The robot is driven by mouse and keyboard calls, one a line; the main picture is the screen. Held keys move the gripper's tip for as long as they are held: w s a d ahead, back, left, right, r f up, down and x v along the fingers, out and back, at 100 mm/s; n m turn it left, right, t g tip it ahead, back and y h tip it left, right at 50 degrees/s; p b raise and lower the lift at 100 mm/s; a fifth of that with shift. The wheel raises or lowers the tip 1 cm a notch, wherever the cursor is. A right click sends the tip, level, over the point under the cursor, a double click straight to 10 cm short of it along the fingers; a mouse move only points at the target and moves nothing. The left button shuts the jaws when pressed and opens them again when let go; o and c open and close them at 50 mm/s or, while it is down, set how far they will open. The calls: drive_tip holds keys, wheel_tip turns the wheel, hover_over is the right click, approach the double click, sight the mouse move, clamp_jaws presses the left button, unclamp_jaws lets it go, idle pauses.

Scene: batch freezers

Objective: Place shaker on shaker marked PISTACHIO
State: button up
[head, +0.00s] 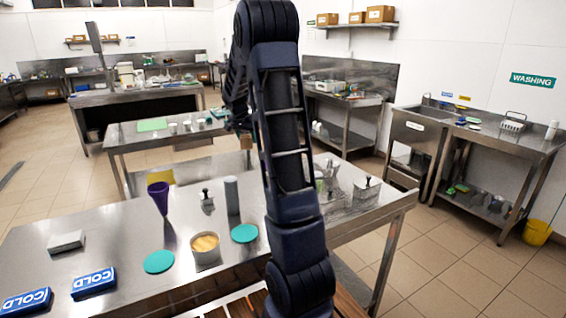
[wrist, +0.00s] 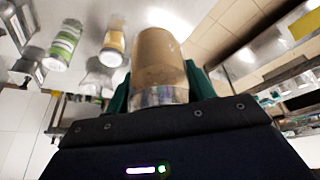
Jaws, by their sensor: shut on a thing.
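My gripper (wrist: 160,82) is shut on a brown cylindrical shaker (wrist: 157,52) with a clear band at its end, between teal fingers in the wrist view. A shaker with a green label (wrist: 65,45) and one with a yellow label (wrist: 113,44) stand left of the held one, apart from it. No label text is readable, so I cannot tell which is marked PISTACHIO. In the head view, small pale containers (head: 187,125) stand on the middle steel table. There my gripper is mostly hidden behind my arm.
A green board (head: 152,125) lies on the middle table. Sinks stand at the right.

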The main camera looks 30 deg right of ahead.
drive_tip(key=s+d+r+m+g+h, duration=0.1)
drive_tip(key=s+d+r+m, duration=0.2)
drive_tip(key=d, duration=0.5)
drive_tip(key=s+d+r+m+g, duration=0.1)
drive_tip(key=s+d+r+m, duration=0.1)
drive_tip(key=s+d, duration=0.4)
wheel_tip(320, 180, up, 3)
drive_tip(key=m+g, duration=0.1)
drive_tip(key=m, duration=0.2)
hover_over(317, 174)
wheel_tip(317, 174, down, 19)
drive_tip(key=shift+d, duration=0.15)
drive_tip(key=shift+f, duration=0.15)
drive_tip(key=o, duration=1)
drive_tip(key=shift+o, duration=0.2)
